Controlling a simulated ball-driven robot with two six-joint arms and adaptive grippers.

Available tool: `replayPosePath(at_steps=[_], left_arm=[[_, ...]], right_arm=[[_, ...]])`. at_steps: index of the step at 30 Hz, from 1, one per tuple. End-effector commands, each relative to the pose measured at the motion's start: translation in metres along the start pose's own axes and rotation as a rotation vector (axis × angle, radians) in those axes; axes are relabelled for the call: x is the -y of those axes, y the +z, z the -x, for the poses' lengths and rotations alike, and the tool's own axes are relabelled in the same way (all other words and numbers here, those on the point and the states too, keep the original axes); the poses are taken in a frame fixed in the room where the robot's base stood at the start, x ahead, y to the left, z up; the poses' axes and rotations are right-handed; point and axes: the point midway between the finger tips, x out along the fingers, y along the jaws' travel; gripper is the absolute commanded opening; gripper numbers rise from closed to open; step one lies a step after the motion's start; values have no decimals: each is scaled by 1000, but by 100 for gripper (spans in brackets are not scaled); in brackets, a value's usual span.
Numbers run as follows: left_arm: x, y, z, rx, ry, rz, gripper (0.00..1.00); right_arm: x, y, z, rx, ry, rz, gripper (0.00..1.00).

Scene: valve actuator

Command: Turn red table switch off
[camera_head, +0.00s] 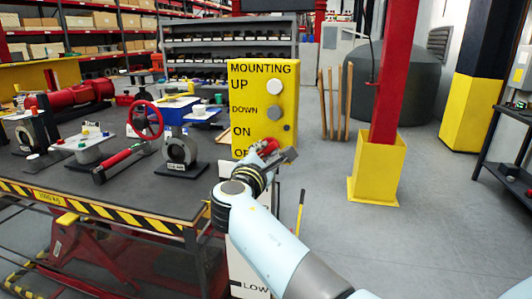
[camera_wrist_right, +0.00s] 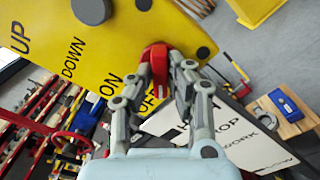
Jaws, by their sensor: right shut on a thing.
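The yellow switch panel (camera_head: 250,90) stands at the table's right end, with the labels MOUNTING, UP, DOWN, ON and a partly covered OFF. The red switch (camera_head: 267,146) sits low on its face, right of ON and OFF. It also shows in the right wrist view (camera_wrist_right: 157,58), beside those labels. My right gripper (camera_head: 273,154) is at the panel, its fingers shut on both sides of the red switch; it fills the lower middle of the wrist view (camera_wrist_right: 160,72). The gripper hides part of the switch, so its exact setting is unclear. My left gripper is not in view.
The black table (camera_head: 75,190) holds a red handwheel (camera_head: 146,119) and valve parts.

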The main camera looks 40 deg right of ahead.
Motion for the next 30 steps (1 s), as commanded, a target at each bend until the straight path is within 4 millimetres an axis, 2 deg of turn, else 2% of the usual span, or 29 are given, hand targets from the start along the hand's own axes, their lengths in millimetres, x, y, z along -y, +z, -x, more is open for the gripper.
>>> replayPosePath(at_steps=[4,5,10,20,23,28,29,30], left_arm=[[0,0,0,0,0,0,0],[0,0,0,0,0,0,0],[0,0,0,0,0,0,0],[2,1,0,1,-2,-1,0],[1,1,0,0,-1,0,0],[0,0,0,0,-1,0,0],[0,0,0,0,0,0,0],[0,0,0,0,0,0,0]], right_arm=[[2,-2,1,-4,-3,0,0],[2,-2,1,-4,-3,0,17],[1,-1,1,-3,-2,-1,38],[-4,3,0,0,-1,-3,38],[-15,12,0,0,0,-5,38],[-44,37,0,3,5,-9,38],[-50,42,0,5,7,-9,41],[-56,46,0,5,8,-8,49]])
